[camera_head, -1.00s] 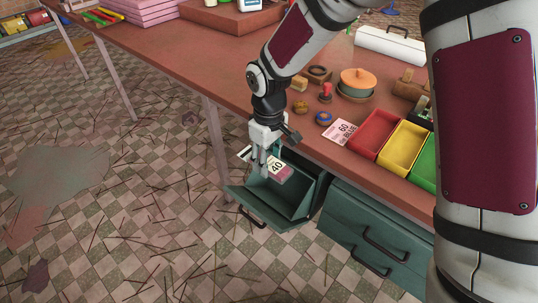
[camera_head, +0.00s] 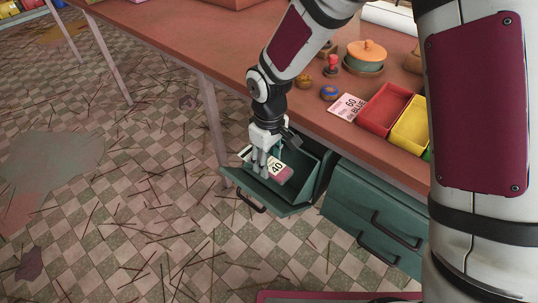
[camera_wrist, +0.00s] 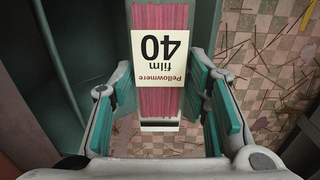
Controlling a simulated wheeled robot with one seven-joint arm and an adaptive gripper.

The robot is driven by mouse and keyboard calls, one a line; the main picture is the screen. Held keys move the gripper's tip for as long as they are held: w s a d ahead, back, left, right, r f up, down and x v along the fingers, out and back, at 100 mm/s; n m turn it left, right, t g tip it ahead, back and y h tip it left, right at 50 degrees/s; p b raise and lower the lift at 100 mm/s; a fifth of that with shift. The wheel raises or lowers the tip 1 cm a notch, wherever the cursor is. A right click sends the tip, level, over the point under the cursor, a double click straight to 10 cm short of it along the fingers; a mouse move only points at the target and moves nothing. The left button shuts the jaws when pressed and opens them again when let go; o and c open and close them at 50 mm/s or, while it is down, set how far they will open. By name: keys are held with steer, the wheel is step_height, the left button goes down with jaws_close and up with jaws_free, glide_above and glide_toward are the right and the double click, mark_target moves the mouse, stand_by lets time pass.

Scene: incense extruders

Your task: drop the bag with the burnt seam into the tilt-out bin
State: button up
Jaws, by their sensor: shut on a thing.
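The bag (camera_wrist: 160,100) holds pink sticks and has a cream label reading "Pellowmere film 40". A dark band crosses its pale end, nearest the wrist. It also shows in the head view (camera_head: 281,172). My gripper (camera_head: 267,168) is shut on the bag, with teal finger pads on both sides of it in the wrist view (camera_wrist: 168,105). The teal-green tilt-out bin (camera_head: 249,187) is tipped open below the table edge. My gripper and the bag are over its mouth; I cannot tell whether the bag touches the inside.
Closed green drawers (camera_head: 372,215) stand right of the bin. The table (camera_head: 215,50) above holds a red tray (camera_head: 384,108), a yellow tray (camera_head: 410,128), a pink "60" card (camera_head: 347,107) and a lidded pot (camera_head: 366,56). Dark sticks litter the checked floor (camera_head: 130,200).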

mark_target(269, 162)
steer(key=shift+f+b, duration=1.7)
steer(key=shift+f, duration=0.95)
steer(key=o, duration=1.2)
steer(key=shift+o, duration=0.2)
steer(key=shift+r+p, duration=3.7)
steer(key=shift+r, duration=1.3)
